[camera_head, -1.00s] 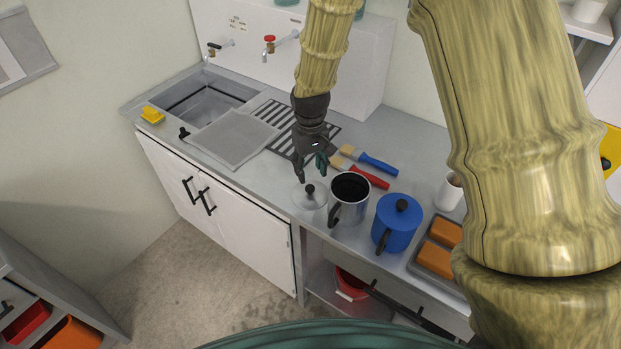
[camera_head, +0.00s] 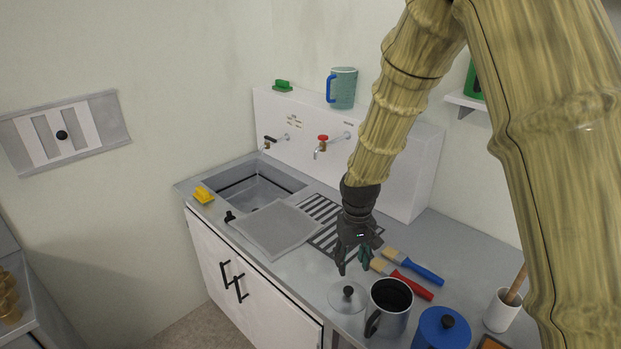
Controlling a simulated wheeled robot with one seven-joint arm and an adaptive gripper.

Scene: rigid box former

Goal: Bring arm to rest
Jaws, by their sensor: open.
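My gripper (camera_head: 355,266) is open and empty. It hangs from my bamboo-textured arm, fingers pointing down, above the counter (camera_head: 455,254) near the striped drainer (camera_head: 322,212). A clear lid with a dark knob (camera_head: 347,297) lies on the counter just below the fingertips in the picture. A metal mug with a black handle and dark inside (camera_head: 389,306) stands uncovered to the right of the lid. The gap between fingers and lid is hard to judge.
A blue lidded pot (camera_head: 440,328), a red-handled brush (camera_head: 412,285), a blue-handled brush (camera_head: 424,270) and a white holder (camera_head: 502,310) stand or lie to the right. The sink (camera_head: 255,189), grey board (camera_head: 276,229) and yellow sponge (camera_head: 203,195) are left. A green mug (camera_head: 343,88) sits on the ledge.

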